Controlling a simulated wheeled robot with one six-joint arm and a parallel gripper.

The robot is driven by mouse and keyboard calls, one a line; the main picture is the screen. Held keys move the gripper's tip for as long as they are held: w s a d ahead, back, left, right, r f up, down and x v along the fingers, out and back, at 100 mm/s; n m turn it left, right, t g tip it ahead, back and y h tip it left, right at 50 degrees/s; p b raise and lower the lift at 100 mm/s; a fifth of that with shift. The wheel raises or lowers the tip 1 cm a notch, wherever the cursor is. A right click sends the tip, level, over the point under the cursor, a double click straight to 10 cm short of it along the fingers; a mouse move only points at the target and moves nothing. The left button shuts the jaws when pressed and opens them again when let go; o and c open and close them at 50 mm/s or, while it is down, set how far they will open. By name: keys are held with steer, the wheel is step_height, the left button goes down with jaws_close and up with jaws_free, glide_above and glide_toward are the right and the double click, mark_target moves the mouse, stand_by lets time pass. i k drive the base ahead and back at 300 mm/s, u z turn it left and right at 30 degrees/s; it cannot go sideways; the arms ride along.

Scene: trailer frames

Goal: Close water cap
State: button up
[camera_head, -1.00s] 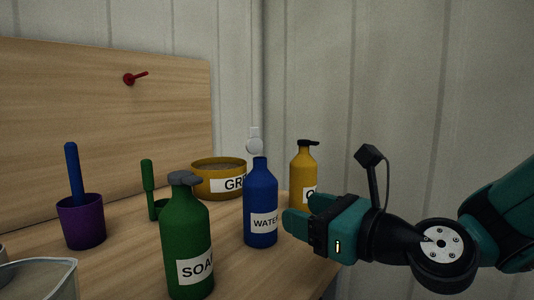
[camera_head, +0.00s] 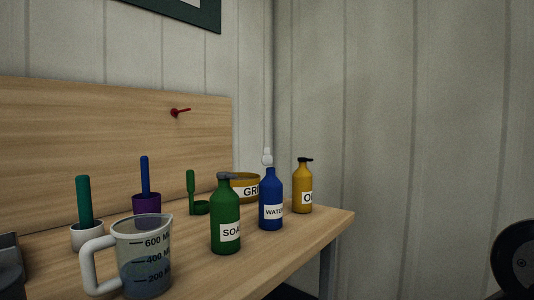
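The blue water bottle (camera_head: 271,192) stands upright on the wooden table, between the green soap bottle and the yellow bottle. A small white piece (camera_head: 267,157) shows just above its neck, a little to the left, and looks like a raised cap. I cannot tell for sure that it is joined to the bottle. My gripper is not in view. Only a dark round part of my arm shows at the right edge, well apart from the bottles.
The green soap bottle (camera_head: 226,222) stands left of the water bottle, the yellow bottle (camera_head: 302,190) right of it. A yellow bowl (camera_head: 245,181) is behind. A measuring jug (camera_head: 145,258) stands front left. The table's right end (camera_head: 338,224) is bare.

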mark_target(266, 159)
steer(key=k, duration=0.95)
steer(key=z, duration=0.75)
steer(key=i, duration=1.4)
steer(key=u, duration=0.7)
steer(key=i, duration=0.65)
steer(key=u, duration=0.6)
